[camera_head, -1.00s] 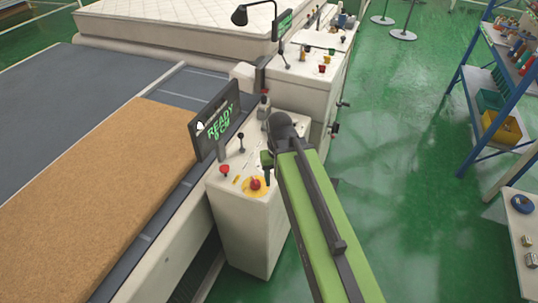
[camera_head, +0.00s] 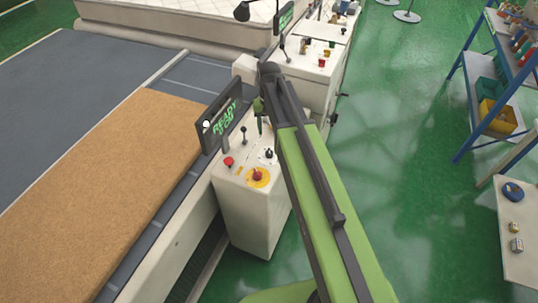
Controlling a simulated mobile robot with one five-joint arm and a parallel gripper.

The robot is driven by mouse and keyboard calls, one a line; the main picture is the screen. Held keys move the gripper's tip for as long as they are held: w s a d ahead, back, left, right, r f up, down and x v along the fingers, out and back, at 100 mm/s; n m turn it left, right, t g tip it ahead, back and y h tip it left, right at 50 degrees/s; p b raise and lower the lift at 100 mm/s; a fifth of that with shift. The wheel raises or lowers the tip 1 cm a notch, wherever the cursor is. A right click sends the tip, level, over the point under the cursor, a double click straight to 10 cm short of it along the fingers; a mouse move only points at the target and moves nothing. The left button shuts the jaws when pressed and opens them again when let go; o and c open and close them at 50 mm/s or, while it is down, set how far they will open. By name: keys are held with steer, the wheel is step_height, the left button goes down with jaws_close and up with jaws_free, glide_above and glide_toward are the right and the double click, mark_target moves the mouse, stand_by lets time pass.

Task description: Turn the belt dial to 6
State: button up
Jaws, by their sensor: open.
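The near control box (camera_head: 250,218) is white and stands beside the conveyor. Its top carries a small dark knob (camera_head: 268,154) on a pale face, which looks like the belt dial; its numbers are too small to read. My gripper (camera_head: 261,128) hangs at the end of my green arm, above the far part of this box top and beyond the dark knob. It is small in the picture, with its fingers pointing down, open and apart from the knob. My arm covers the right edge of the box.
Close to the knob are a red stop button (camera_head: 258,175) on yellow, a red knob (camera_head: 229,162) and a black lever (camera_head: 243,130). A display (camera_head: 219,122) reads READY. A brown slab (camera_head: 110,180) lies on the conveyor.

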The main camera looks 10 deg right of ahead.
mark_target(269, 150)
step_height(269, 150, down, 14)
steer(key=b, duration=1.2)
steer(key=shift+r, duration=0.2)
steer(key=shift+r, duration=0.1)
steer(key=shift+c, duration=0.4)
jaws_close()
steer(key=shift+a, duration=0.15)
